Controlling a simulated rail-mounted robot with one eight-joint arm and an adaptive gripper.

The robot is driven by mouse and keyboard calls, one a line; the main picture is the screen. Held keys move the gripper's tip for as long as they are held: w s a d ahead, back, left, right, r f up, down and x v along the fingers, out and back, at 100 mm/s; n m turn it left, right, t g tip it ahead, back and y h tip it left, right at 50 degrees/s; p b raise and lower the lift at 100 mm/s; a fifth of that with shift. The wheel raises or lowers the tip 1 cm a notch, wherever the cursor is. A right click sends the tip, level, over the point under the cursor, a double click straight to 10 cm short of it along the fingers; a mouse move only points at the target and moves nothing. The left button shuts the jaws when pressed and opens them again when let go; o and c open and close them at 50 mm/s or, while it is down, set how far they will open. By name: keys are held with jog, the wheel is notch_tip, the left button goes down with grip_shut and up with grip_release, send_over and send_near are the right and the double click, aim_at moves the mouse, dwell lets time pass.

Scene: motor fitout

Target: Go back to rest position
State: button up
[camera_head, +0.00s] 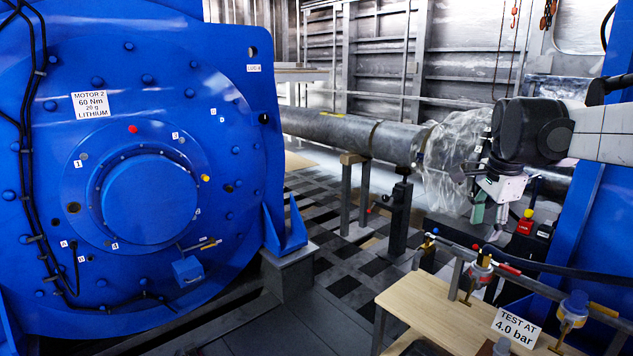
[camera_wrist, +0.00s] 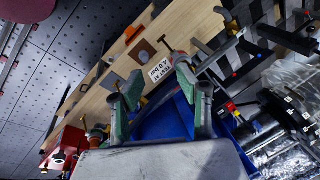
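My gripper (camera_head: 488,226) hangs from my arm at the right of the head view, in front of a pipe end wrapped in clear plastic (camera_head: 450,165). It is above and behind the wooden bench (camera_head: 440,310). In the wrist view my gripper (camera_wrist: 157,75) has its two green-padded fingers spread apart with nothing held between them. Beyond the fingertips lies the bench (camera_wrist: 112,62) with the "TEST AT 4.0 bar" sign (camera_wrist: 160,70). A blue surface (camera_wrist: 165,122) shows between the fingers.
A large blue motor (camera_head: 150,205) fills the left. A rail with valves (camera_head: 480,270) runs along the bench, beside the sign (camera_head: 516,327). A blue post (camera_head: 590,220) stands at the right. A long grey pipe (camera_head: 340,130) crosses behind. A red object (camera_wrist: 65,148) shows at lower left.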

jog(key=s+a+f+n+t, duration=0.1)
jog(key=s+a+f+n, duration=0.2)
jog(key=s+a+n, duration=0.2)
jog(key=s+a+f+n+t, duration=0.2)
jog(key=s+a+f+n, duration=0.2)
jog(key=s, duration=0.7)
jog(key=s+a+f+n+t, duration=0.1)
jog(key=s+a+f+n, duration=0.3)
jog(key=s+a+n, duration=0.3)
jog(key=shift+s+y, duration=0.4)
jog(key=shift+s, duration=0.65)
